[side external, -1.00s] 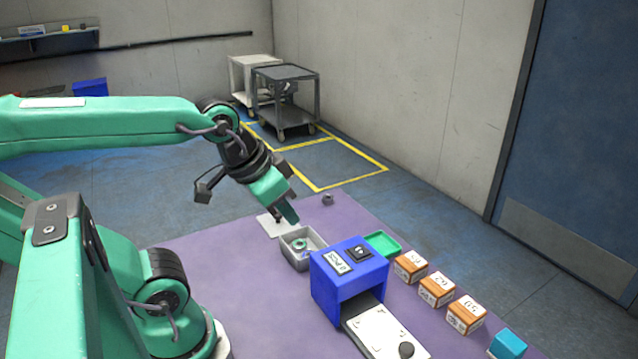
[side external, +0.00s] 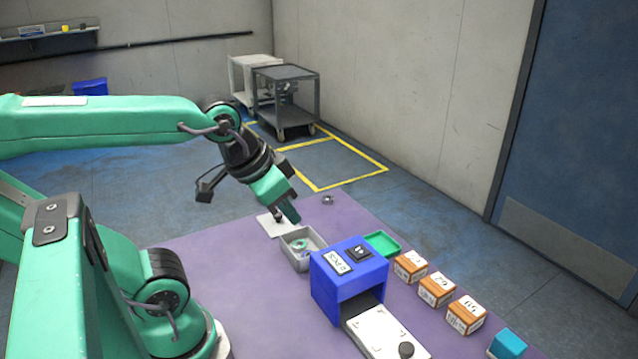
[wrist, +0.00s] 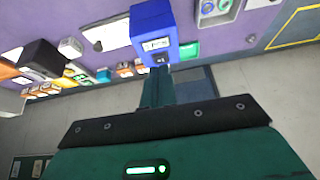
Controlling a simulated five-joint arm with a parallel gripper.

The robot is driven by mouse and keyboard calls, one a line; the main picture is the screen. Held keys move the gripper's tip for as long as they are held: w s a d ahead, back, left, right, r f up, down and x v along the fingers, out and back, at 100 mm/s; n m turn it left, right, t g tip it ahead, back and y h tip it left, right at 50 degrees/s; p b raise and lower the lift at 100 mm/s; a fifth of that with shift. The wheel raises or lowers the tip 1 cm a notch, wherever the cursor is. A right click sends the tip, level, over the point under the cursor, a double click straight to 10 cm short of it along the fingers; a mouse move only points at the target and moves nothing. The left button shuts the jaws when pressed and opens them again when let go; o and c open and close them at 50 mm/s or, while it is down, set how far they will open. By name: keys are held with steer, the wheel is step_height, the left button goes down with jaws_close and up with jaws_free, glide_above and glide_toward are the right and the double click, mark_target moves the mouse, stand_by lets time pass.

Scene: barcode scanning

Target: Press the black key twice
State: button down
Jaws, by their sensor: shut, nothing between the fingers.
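The black key (side external: 358,253) sits on top of the blue box (side external: 335,290), beside a white label, in the side view. The blue box also shows in the wrist view (wrist: 150,20), where a small dark patch with a light mark (wrist: 160,59), likely the key, lies just beyond my fingertips. My gripper (side external: 287,218) is shut and empty. It points down at a slant above the table, left of and behind the blue box in the side view, and apart from the key.
A grey bin (side external: 290,258) with small round parts stands left of the blue box. A green tray (side external: 383,243) and several orange-and-white boxes (side external: 437,290) stand to its right. A white slab (side external: 375,330) with a black knob extends from the box's front. The purple table's left part is clear.

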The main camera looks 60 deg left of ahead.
mark_target(356, 251)
steer(key=w+d+f+m+t, duration=0.1)
steer(key=w+m, duration=0.7)
steer(key=w, duration=0.6)
steer(key=shift+f+t, duration=0.15)
steer(key=shift+t, duration=0.25)
steer(key=shift+d+f, duration=0.1)
steer(key=shift+f, duration=4.3)
steer(key=shift+f, duration=0.9)
steer(key=shift+r, duration=0.9)
